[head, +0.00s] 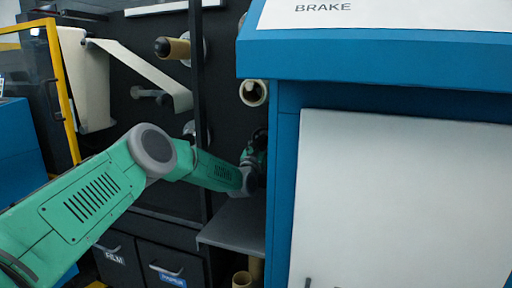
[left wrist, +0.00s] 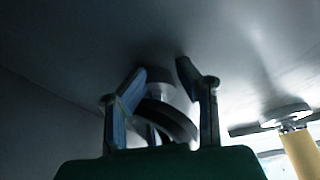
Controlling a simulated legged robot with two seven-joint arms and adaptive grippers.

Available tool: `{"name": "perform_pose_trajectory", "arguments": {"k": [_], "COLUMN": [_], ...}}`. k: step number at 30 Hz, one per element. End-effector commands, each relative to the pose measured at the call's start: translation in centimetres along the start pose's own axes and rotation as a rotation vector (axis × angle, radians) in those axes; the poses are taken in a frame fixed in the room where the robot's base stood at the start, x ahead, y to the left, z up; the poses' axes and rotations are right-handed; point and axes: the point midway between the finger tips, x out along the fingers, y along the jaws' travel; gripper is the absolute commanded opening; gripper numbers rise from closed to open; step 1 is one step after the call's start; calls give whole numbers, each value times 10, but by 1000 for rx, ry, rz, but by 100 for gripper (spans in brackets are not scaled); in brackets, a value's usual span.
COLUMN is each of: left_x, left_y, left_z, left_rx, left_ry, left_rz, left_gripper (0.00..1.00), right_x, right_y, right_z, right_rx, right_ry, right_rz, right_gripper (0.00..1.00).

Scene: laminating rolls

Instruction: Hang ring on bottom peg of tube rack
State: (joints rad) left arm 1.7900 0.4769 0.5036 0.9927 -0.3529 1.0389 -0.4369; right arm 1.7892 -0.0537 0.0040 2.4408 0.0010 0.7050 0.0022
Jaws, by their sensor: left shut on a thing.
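My left arm reaches in from the left in the head view, and my left gripper (head: 258,148) is partly hidden behind the blue cabinet's edge. In the left wrist view my left gripper (left wrist: 161,72) has its two fingers on either side of a dark round band, which I take to be the ring (left wrist: 168,120), and it is shut on it. A grey round part (left wrist: 155,77), perhaps a peg or its base, shows just beyond the ring against a dark panel. Whether the ring is around it or only in front cannot be told. My right gripper is not in view.
A tan tube (left wrist: 301,152) with a grey flange (left wrist: 285,116) stands at the right in the left wrist view. In the head view a tube end (head: 254,93) shows above my gripper, and a grey shelf (head: 235,225) lies below. The blue cabinet (head: 375,65) blocks the right side.

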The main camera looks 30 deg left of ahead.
Motion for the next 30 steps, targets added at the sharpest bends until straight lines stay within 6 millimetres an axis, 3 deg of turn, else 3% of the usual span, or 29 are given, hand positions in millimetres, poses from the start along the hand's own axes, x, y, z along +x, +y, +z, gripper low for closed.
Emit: {"name": "perform_pose_trajectory", "arguments": {"k": [1, 3, 19, 23, 30], "left_x": [11, 11, 7, -6, -51], "left_y": [18, 18, 12, 11, 12], "left_z": [-29, -30, -35, -32, -16], "left_rx": [-14, -16, -16, -18, -20], "left_ry": [44, 48, 55, 51, 31], "left_rz": [21, 23, 15, 18, 26], "left_gripper": [37, 54, 54, 54, 54], "right_x": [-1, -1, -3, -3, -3], "right_y": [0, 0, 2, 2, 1], "right_z": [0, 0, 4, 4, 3], "right_rx": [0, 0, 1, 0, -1], "right_ry": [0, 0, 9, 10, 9], "right_rz": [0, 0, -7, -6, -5], "right_gripper": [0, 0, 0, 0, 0]}}
